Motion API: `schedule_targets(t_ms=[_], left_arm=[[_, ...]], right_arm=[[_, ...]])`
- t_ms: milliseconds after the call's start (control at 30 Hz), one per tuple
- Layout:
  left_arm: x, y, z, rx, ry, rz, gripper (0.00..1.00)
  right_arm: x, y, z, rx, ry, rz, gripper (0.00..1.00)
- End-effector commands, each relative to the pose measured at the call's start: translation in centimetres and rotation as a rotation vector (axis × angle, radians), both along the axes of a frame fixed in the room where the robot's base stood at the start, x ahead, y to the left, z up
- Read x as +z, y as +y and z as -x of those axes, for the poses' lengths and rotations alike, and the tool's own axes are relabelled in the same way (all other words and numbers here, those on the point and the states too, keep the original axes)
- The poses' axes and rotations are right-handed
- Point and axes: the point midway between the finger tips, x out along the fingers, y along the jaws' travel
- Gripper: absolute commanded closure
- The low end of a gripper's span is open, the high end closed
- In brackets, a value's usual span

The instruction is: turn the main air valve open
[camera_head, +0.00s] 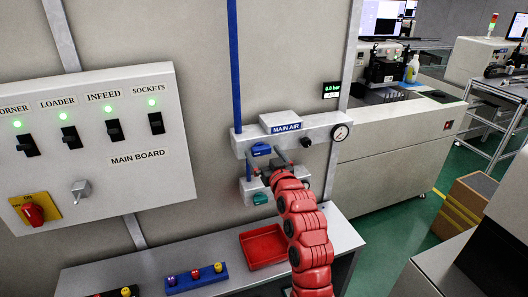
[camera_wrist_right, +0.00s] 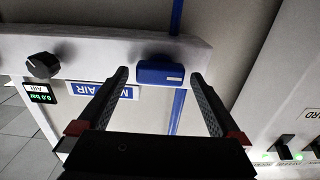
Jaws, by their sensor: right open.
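The main air unit is a pale bar (camera_head: 310,129) on the wall with a blue "MAIN AIR" label (camera_head: 286,127). Its blue valve handle (camera_head: 261,149) lies crosswise, along the bar. In the right wrist view, which is upside down, the blue handle (camera_wrist_right: 160,74) appears between and beyond the fingertips. My right gripper (camera_head: 266,163) is open in front of the handle, one finger to each side. I see no clear contact with it. A green display (camera_head: 331,89) reads 0.0 bar. My left gripper is out of view.
A round gauge (camera_head: 340,132) and a black knob (camera_head: 306,142) sit on the bar's right. A green-handled fitting (camera_head: 260,198) is below. A red tray (camera_head: 263,246) stands on the bench under my right arm. The main board panel (camera_head: 120,182) juts out at left.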

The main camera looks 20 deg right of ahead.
Motion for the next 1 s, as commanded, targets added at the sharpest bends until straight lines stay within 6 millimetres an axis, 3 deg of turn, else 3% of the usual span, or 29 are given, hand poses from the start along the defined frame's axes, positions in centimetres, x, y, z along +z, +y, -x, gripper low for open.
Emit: schedule_targets(t_ms=[267, 300, 733, 1000], left_arm=[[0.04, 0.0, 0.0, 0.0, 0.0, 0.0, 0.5], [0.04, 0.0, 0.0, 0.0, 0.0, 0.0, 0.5], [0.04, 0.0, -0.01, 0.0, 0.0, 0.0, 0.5], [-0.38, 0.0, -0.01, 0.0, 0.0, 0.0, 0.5]], right_arm=[[-0.04, 0.03, -0.16, 0.0, 0.0, 0.0, 0.0], [-0.04, 0.02, -0.16, 0.0, 0.0, 0.0, 0.04], [-0.03, 0.02, -0.14, 0.0, 0.0, 0.0, 0.81], [-0.12, 0.01, -0.14, 0.0, 0.001, -0.03, 0.81]])
